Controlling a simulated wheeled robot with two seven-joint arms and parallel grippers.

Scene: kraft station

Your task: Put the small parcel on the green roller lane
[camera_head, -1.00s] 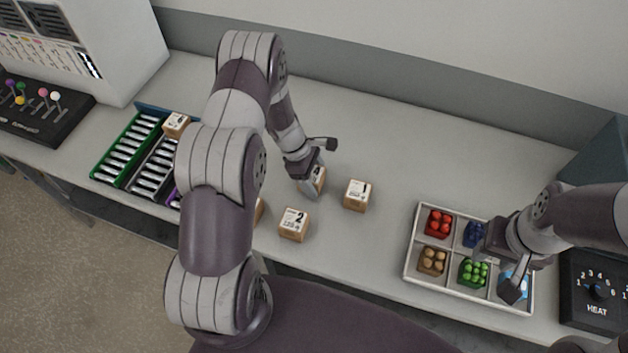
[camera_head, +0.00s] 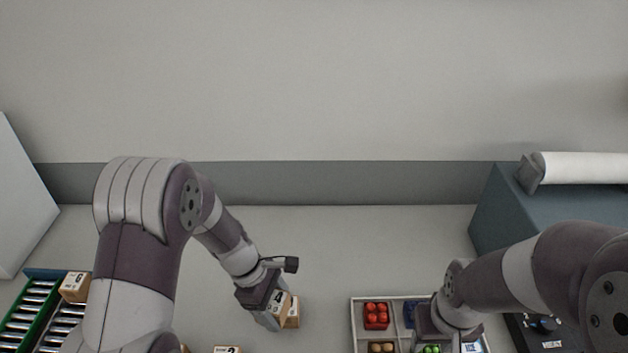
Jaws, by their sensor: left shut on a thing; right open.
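My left gripper (camera_head: 262,312) is shut on a small cardboard parcel (camera_head: 279,303) with a white label; the fingers partly cover it. The green roller lane (camera_head: 14,326) is at the lower left, with silver rollers, cut off by the picture's edges. No parcel shows on its visible part. My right gripper (camera_head: 438,338) is open over the divided tray at the lower right, its fingertips near the bottom edge.
A parcel (camera_head: 75,286) sits at the far end of the lane beside the green one. Another parcel (camera_head: 228,349) shows at the bottom edge. The tray (camera_head: 356,318) holds red, blue, brown and green items. A blue-grey box (camera_head: 490,222) stands at right. The counter's back middle is clear.

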